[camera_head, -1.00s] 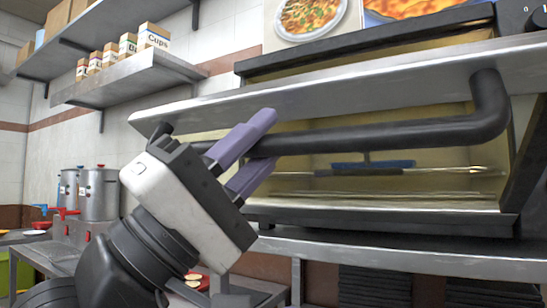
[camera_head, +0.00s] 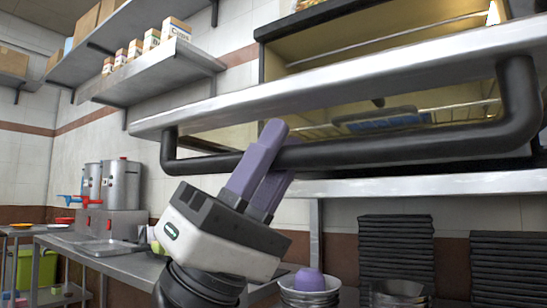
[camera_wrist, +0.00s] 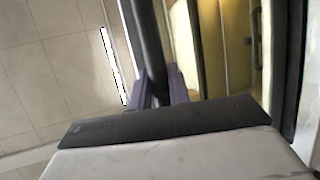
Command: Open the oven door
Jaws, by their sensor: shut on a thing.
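The oven (camera_head: 263,55) stands at the upper right in the head view. Its door (camera_head: 330,103) is tilted outward at the top, and the yellowish-lit interior (camera_head: 360,45) shows above the door's silver edge. The black bar handle (camera_head: 400,150) runs across the door's front and also shows in the wrist view (camera_wrist: 148,45). My gripper (camera_head: 277,150) has its two purple fingers shut around the handle, left of its middle; the wrist view shows the bar between the fingers (camera_wrist: 160,88). The door's hinge is hidden.
A blue item (camera_head: 385,121) shows on a rack within the oven. Below are black stacked trays (camera_head: 395,260) and metal bowls with a purple one (camera_head: 309,280). Shelves with boxes (camera_head: 150,40) are upper left; steel pots (camera_head: 120,184) stand at left.

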